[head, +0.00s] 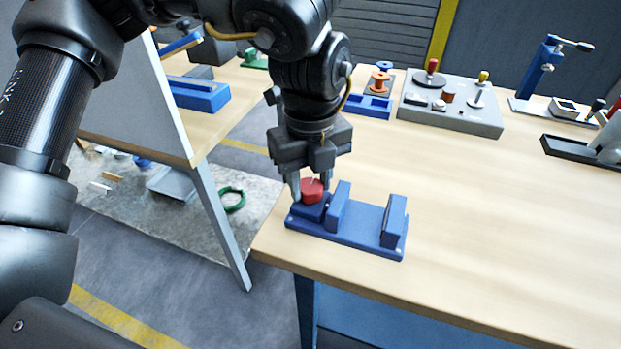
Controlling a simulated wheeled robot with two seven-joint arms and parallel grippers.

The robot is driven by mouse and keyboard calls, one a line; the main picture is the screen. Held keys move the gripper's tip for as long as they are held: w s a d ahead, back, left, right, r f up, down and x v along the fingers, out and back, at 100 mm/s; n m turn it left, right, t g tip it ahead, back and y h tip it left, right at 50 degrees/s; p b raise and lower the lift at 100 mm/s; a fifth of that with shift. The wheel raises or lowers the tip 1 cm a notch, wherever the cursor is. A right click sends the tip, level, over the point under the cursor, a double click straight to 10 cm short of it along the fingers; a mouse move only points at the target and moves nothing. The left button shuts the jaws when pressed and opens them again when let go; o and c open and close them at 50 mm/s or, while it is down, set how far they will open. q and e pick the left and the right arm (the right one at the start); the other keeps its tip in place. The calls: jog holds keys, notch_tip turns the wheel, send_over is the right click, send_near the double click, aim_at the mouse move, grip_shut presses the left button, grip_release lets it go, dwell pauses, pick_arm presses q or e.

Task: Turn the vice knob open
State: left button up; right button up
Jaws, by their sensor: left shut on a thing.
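The blue vice (362,224) lies near the left front corner of the wooden table. It has two upright jaws with a gap between them. Its red knob (312,190) is at the vice's left end. My left gripper (311,194) points down over that end and is shut on the red knob, with a finger on either side of it. The gripper hides part of the knob. My right gripper is not in view.
A blue lever press (541,68) and a dark tray (580,152) are at right. The table right of the vice is clear.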

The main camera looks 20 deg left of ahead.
aim_at(310, 185)
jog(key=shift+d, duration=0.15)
pick_arm(q)
jog(key=o, duration=1)
jog(key=shift+r, duration=0.15)
jog(key=shift+r+p, duration=0.7)
jog(key=shift+r, duration=4.55)
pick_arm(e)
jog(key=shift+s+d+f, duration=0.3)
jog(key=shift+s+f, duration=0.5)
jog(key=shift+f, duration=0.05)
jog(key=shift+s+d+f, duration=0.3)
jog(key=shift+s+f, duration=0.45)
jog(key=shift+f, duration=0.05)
pick_arm(q)
jog(key=shift+r, duration=0.15)
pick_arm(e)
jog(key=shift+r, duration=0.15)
